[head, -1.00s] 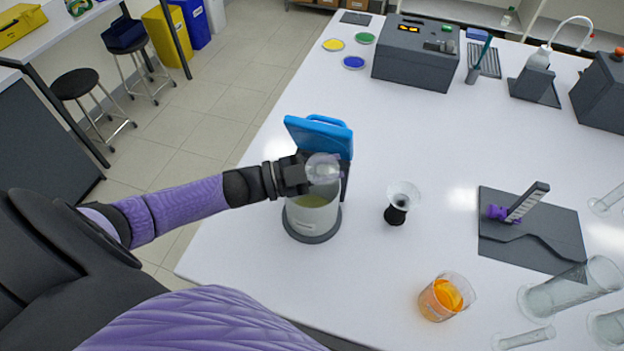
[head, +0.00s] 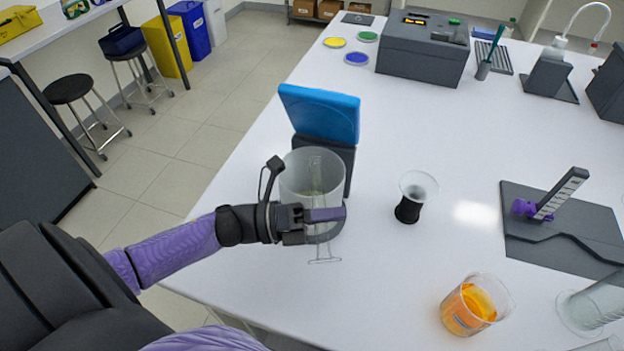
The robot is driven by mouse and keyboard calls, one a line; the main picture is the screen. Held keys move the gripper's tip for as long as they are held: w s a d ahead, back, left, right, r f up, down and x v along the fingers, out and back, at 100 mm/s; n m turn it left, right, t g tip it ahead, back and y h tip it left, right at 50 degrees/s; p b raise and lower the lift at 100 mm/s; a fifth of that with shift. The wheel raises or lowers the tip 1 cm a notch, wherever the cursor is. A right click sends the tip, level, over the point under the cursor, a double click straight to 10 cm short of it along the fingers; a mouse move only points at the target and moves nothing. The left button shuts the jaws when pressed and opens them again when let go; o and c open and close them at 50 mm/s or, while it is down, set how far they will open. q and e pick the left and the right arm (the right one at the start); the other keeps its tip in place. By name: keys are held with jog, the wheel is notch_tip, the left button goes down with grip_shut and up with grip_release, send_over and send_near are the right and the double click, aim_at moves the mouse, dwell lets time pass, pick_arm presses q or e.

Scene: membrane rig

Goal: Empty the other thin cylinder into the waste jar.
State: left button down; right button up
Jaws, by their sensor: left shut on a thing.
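The waste jar (head: 292,180) is a pale, translucent pot with its blue lid (head: 320,115) raised at the back. My left gripper (head: 322,214) is in front of the jar, shut on a clear thin cylinder (head: 316,180). The cylinder looks about upright, its foot below the fingers and its top overlapping the jar in the picture. I see no clear liquid in it. Whether its foot touches the table, I cannot tell. The gripper hides the jar's lower front. My right gripper is not in view.
A flared glass on a black base (head: 410,205) stands right of the jar. A beaker of orange liquid (head: 470,306) is nearer the front. The table between jar and beaker is clear.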

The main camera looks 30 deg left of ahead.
pick_arm(q)
jog(key=m+b, duration=0.2)
jog(key=m, duration=0.2)
jog(key=m+g+b, duration=0.1)
jog(key=m+b, duration=0.1)
jog(key=m, duration=0.3)
jog(key=w+a+f+m+g+b, duration=0.1)
jog(key=m+b, duration=0.1)
jog(key=m, duration=0.2)
jog(key=shift+m, duration=0.4)
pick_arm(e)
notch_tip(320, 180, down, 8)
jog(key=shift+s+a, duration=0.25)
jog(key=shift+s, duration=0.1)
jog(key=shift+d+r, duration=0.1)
